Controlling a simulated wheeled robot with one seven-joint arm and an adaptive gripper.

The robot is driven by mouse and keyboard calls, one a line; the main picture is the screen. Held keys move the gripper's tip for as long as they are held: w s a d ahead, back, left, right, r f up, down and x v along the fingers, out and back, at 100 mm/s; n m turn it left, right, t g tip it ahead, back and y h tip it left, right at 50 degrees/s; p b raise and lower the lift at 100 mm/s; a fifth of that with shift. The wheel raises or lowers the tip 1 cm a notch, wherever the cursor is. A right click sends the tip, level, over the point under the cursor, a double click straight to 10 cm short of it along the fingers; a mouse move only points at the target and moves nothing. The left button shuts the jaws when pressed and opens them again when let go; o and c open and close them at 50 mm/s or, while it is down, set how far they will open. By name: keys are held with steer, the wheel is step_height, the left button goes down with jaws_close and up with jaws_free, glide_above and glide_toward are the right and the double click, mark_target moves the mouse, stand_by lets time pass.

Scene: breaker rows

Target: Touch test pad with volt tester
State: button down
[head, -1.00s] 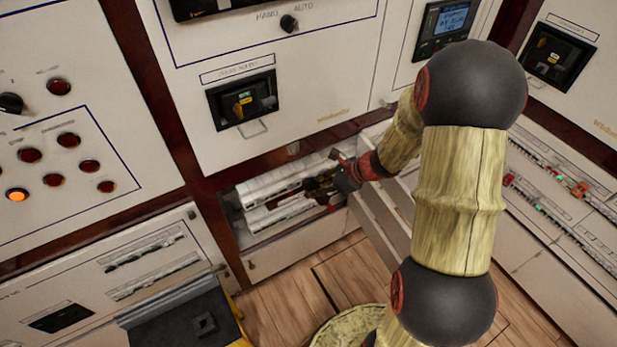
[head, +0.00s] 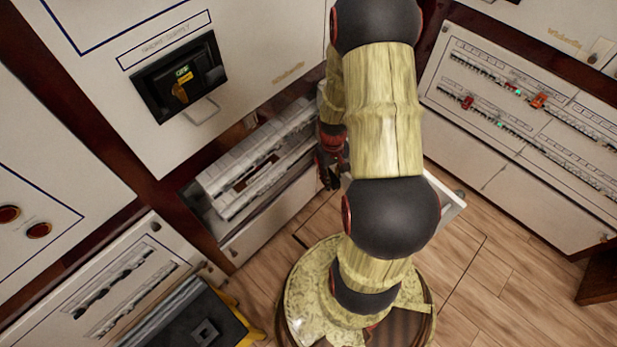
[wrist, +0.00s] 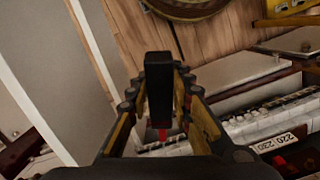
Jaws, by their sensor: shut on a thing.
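My gripper (head: 331,176) is mostly behind my arm in the head view, at the right end of an open breaker compartment (head: 222,247). In the wrist view my gripper (wrist: 158,100) is shut on a black, block-shaped thing, which looks like the volt tester (wrist: 158,75). A small red part shows below it, between the fingers. The tester cannot be made out in the head view. White breaker rows (head: 258,160) fill the compartment; they also show at the lower right of the wrist view (wrist: 275,120), apart from the tester. I cannot pick out the test pad.
An open pale door panel (wrist: 52,70) stands close on the left in the wrist view. A closed panel with breaker strips (head: 530,120) is at the right. A dark box with yellow edges (head: 205,325) is at the lower left. Wooden floor (head: 490,270) is clear at the right.

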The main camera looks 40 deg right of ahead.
steer(key=d+n+t, duration=0.2)
steer(key=d+n, duration=0.2)
steer(key=shift+w+f+t, duration=0.1)
steer(key=shift+w+t, duration=0.25)
steer(key=shift+t, duration=0.05)
steer(key=shift+b, duration=0.3)
steer(key=w+p, duration=0.1)
steer(key=w, duration=0.9)
steer(key=shift+w+a+p, duration=0.35)
steer(key=shift+a, duration=0.1)
stand_by(0.4)
steer(key=shift+w, duration=0.65)
stand_by(0.3)
steer(key=shift+w, duration=0.15)
stand_by(1.2)
